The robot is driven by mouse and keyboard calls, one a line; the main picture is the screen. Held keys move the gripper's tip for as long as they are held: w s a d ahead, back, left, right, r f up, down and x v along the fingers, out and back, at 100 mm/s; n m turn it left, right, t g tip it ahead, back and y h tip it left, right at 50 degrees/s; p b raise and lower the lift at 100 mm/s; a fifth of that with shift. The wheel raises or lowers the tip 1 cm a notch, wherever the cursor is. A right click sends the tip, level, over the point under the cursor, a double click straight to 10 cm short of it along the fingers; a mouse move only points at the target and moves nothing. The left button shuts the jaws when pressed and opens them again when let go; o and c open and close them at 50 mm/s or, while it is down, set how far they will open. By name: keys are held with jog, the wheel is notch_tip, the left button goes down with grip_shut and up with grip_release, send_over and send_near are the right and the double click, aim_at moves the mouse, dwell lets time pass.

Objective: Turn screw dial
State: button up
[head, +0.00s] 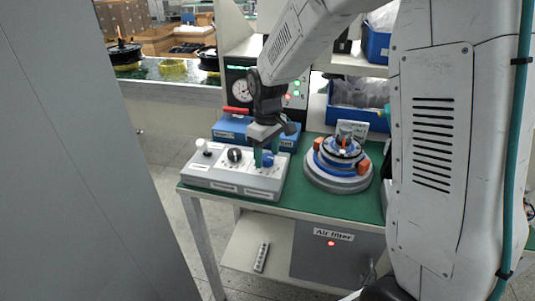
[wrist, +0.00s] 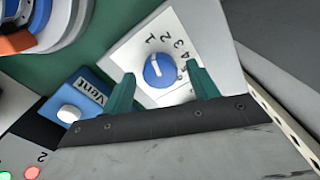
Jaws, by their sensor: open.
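The screw dial is a round blue knob (wrist: 158,71) with a white pointer line on a white plate (wrist: 178,28) marked with numbers. In the wrist view the pointer line lies toward the numeral 1. My gripper (wrist: 161,69) is open, with one teal finger on each side of the dial. Whether the fingers touch it or are still above it I cannot tell. In the head view my gripper (head: 267,156) points down over the right end of the grey control box (head: 222,174). The fingers partly hide the dial there.
A black knob (head: 235,154) and a white-topped stick (head: 202,146) stand left on the box. A blue "Vent" unit (wrist: 77,98) is close by. A round hub motor fixture (head: 338,168) stands to the right on the green table (head: 308,203).

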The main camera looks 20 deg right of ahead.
jog(key=shift+f, duration=0.3)
jog(key=c, duration=1)
